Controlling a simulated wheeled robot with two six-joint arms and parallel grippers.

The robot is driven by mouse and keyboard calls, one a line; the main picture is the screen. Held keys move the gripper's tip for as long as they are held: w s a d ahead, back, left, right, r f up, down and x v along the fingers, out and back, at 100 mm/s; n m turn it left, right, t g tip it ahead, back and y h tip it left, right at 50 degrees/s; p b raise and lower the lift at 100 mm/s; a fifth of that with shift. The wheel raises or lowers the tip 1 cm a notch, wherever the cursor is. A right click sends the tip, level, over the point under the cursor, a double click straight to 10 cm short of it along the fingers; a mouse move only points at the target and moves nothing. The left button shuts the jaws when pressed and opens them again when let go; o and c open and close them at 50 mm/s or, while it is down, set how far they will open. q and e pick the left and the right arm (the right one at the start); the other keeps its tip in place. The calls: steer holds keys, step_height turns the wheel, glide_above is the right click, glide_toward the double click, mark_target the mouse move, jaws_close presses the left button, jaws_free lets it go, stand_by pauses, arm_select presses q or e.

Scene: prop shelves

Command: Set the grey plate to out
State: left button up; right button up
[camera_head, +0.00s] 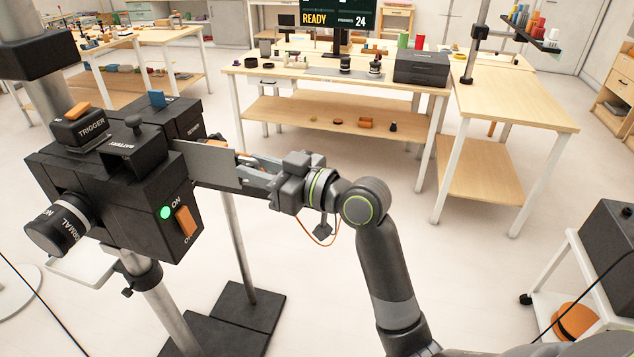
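The grey plate (208,165) is a thin flat panel standing out from the right side of a black box-shaped device (125,180). My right gripper (243,172) comes in from the right and its fingers are at the plate's outer edge. The plate and the side of the device hide part of the fingertips, so I cannot tell whether they are closed on the plate or only beside it. My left gripper is not in view.
The device sits on metal poles and carries a TRIGGER block (82,127), a NORMAL knob (58,226) and an orange ON/OFF switch (186,222) beside a lit green lamp (165,212). A cluttered workbench (290,75) stands behind.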

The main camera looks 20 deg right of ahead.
steer(key=b+v, duration=0.2)
steer(key=v, duration=1.5)
stand_by(0.5)
